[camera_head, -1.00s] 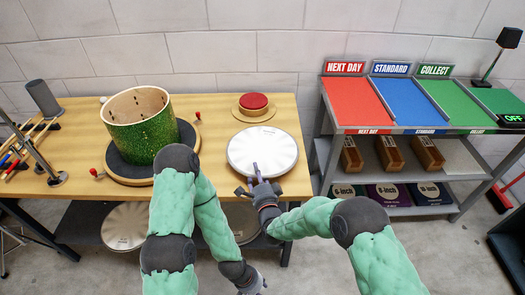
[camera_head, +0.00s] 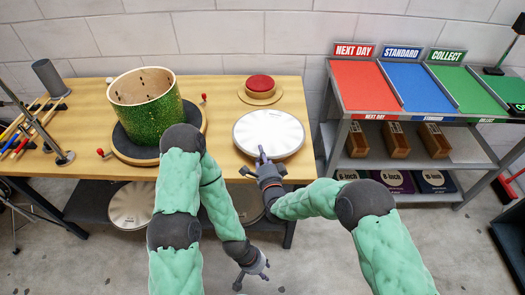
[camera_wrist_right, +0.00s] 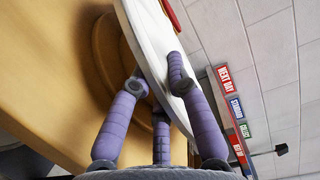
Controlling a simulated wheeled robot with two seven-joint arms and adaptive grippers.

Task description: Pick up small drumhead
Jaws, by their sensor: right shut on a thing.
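A round white drumhead (camera_head: 275,131) with a metal rim is over the front right of the wooden bench. My right gripper (camera_head: 263,160) is shut on its near rim. In the right wrist view, one purple finger lies on the white face of the drumhead (camera_wrist_right: 150,35) and the others are on the underside; the right gripper (camera_wrist_right: 160,86) pinches the edge between them. A round wooden support shows below it; I cannot tell whether they touch. My left gripper (camera_head: 252,273) hangs low in front of the bench, empty, with its fingers spread.
A green sparkle drum shell (camera_head: 147,125) stands on a dark round base with red-knobbed clamps. A red round pad (camera_head: 260,87) sits behind the drumhead. Drumsticks and a stand are at left. A shelf unit with red, blue and green trays (camera_head: 368,85) stands right.

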